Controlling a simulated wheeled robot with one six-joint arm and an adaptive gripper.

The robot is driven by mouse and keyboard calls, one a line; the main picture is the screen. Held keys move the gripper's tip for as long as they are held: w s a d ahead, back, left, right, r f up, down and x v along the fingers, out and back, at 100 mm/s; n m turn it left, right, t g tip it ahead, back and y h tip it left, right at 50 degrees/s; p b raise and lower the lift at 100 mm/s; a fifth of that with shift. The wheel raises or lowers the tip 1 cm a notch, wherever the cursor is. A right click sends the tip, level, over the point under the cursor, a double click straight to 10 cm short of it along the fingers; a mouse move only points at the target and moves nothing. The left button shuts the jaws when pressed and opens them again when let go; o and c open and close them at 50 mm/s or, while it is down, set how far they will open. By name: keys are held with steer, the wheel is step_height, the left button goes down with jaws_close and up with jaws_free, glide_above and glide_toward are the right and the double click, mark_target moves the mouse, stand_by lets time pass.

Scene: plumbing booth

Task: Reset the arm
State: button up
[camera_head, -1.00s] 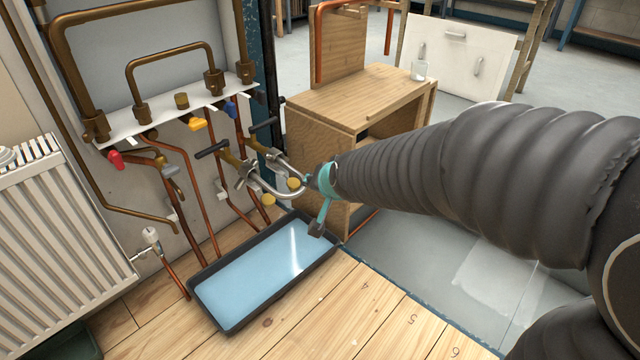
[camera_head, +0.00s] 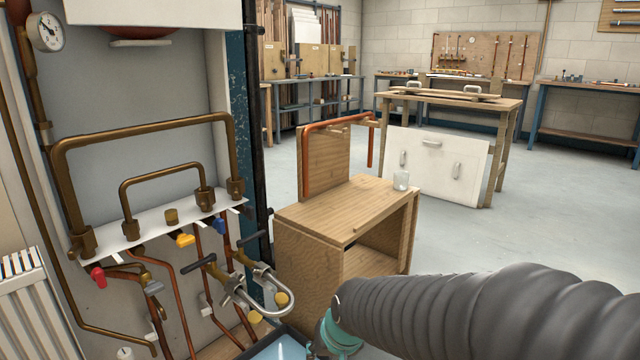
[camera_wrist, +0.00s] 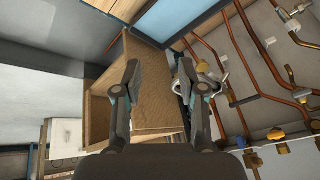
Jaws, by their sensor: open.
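My arm reaches in from the lower right in the head view, in a dark ribbed sleeve. Its teal wrist part shows at the bottom edge, and the fingers are out of that frame. In the wrist view my gripper (camera_wrist: 160,80) is open, its two fingers well apart with nothing between them. Behind the fingers are the side of the wooden cabinet (camera_wrist: 155,105) and the copper pipes (camera_wrist: 262,62).
A blue tray (camera_head: 280,347) lies below. A workbench (camera_head: 455,97) stands behind; open floor lies right.

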steer(key=s+d+r+m+t+h+p, duration=0.1)
steer(key=s+d+r+h+p, duration=0.1)
steer(key=s+d+r+p, duration=0.7)
steer(key=s+d+r, duration=0.6)
steer(key=r, duration=0.3)
steer(key=shift+r, duration=0.3)
